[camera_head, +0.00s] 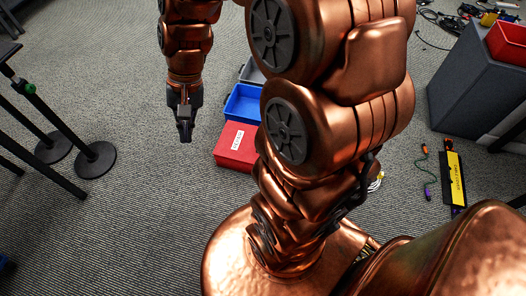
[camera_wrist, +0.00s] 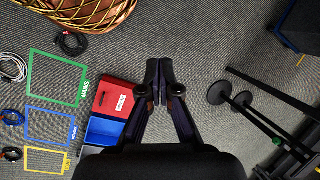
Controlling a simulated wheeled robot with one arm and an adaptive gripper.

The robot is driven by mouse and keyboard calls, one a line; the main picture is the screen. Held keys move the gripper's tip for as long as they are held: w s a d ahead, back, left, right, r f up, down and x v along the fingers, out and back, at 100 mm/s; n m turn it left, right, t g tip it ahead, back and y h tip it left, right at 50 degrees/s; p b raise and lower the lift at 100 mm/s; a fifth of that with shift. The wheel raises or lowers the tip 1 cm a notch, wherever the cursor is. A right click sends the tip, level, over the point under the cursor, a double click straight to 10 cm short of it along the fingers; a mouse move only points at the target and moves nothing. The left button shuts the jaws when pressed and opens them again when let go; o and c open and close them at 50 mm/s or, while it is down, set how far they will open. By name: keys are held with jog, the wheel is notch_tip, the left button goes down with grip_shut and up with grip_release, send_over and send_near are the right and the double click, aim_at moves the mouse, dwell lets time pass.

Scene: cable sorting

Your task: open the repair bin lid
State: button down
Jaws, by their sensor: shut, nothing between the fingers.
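The red bin (camera_head: 238,158) stands on the carpet with a white label on its red top, which looks like a lid lying shut; the label's lettering is too small to read surely. It also shows in the wrist view (camera_wrist: 112,87), left of the fingers. My gripper (camera_head: 186,138) points down to the left of the red bin in the head view, apart from it. In the wrist view my gripper (camera_wrist: 159,73) has its two fingertips together with nothing between them. My arm hides the right part of the red bin in the head view.
An open blue bin (camera_head: 243,104) adjoins the red one, with a grey bin (camera_head: 248,72) behind. Black stands (camera_head: 92,158) are at left.

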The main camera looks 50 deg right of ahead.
jog(key=w+d+f+m+t+y+b, duration=0.1)
jog(key=w+d+f+m+t+b, duration=0.1)
jog(key=w+d+f+m+b, duration=0.6)
jog(key=w+d+f+t+y+b, duration=0.1)
jog(key=w+d+f, duration=0.3)
jog(key=f, duration=0.8)
jog(key=w+d+f+m+t+y+b, duration=0.1)
jog(key=w+d+f+m+t+b, duration=0.1)
jog(key=w+d+f+m+b, duration=0.45)
jog(key=s+d+f+m+t+h+b, duration=0.1)
jog(key=s+d+f+m+b, duration=0.2)
jog(key=d+f, duration=0.75)
jog(key=s+d+f+m+t+h+b, duration=0.1)
jog(key=s+d+f+m+b, duration=0.25)
jog(key=d+f, duration=0.65)
jog(key=s+d+f+m+t+h+b, duration=0.1)
jog(key=s+d+f+m+b, duration=0.25)
jog(key=f, duration=1.15)
jog(key=shift+n, duration=0.35)
jog(key=w+f+b, duration=0.1)
jog(key=w+f, duration=0.1)
jog(key=w+f+b, duration=0.2)
jog(key=w+f, duration=0.1)
jog(key=shift+w+a+f, duration=0.1)
jog(key=shift+a+f, duration=0.1)
jog(key=shift+f, duration=0.15)
jog(key=shift+b+x, duration=0.3)
jog(key=shift+x, duration=0.55)
jog(key=shift+r, duration=0.15)
